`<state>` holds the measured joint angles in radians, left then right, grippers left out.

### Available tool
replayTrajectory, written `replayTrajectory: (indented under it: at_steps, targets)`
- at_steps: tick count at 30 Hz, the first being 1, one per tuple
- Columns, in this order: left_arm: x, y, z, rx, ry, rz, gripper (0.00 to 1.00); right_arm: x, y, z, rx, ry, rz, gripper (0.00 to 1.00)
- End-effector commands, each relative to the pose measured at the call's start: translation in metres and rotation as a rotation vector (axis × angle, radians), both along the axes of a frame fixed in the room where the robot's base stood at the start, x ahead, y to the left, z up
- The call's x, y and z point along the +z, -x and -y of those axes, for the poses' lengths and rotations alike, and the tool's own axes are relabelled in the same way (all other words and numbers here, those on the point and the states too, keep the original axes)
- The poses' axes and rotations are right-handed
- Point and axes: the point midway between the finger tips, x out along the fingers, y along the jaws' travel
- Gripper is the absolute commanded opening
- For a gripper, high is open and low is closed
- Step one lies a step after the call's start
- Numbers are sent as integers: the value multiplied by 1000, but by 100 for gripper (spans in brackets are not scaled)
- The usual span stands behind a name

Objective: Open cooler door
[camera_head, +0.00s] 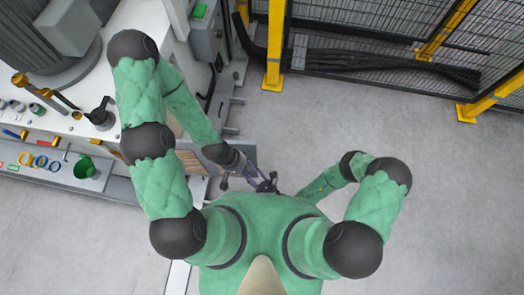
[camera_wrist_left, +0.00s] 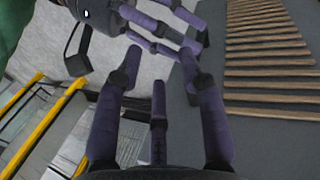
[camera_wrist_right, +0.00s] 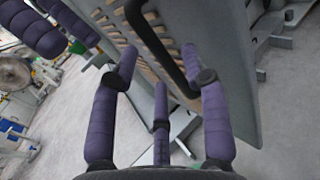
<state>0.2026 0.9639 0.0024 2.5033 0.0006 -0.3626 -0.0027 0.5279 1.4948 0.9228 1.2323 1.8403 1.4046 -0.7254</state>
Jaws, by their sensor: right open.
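The cooler door is a grey panel with tan slats (camera_wrist_right: 225,95) in the right wrist view, with a black bar handle (camera_wrist_right: 152,40) on it. The slatted panel also fills the right side of the left wrist view (camera_wrist_left: 185,120). My right gripper (camera_wrist_right: 160,62) is open, and the handle shows between its fingertips in the picture. I cannot tell whether they touch. My left gripper (camera_wrist_left: 160,62) is open and empty beside the panel. In the head view my left gripper (camera_head: 247,174) and right gripper (camera_head: 268,184) are close together, and the handle is hard to make out.
A white workbench (camera_head: 75,125) with tools and a green cup (camera_head: 84,168) stands at the left. A grey control box (camera_head: 205,35) is at the top. Yellow posts (camera_head: 274,45) and mesh fencing line the back. The grey floor (camera_head: 440,190) at the right is clear.

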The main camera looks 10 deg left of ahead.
Motion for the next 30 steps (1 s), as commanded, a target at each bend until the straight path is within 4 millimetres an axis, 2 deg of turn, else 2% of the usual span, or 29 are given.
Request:
replayTrajectory:
  at_steps: [30]
  targets:
    - [0,0,0,0,0,0,40,0,51,65,0,-2,-1,46]
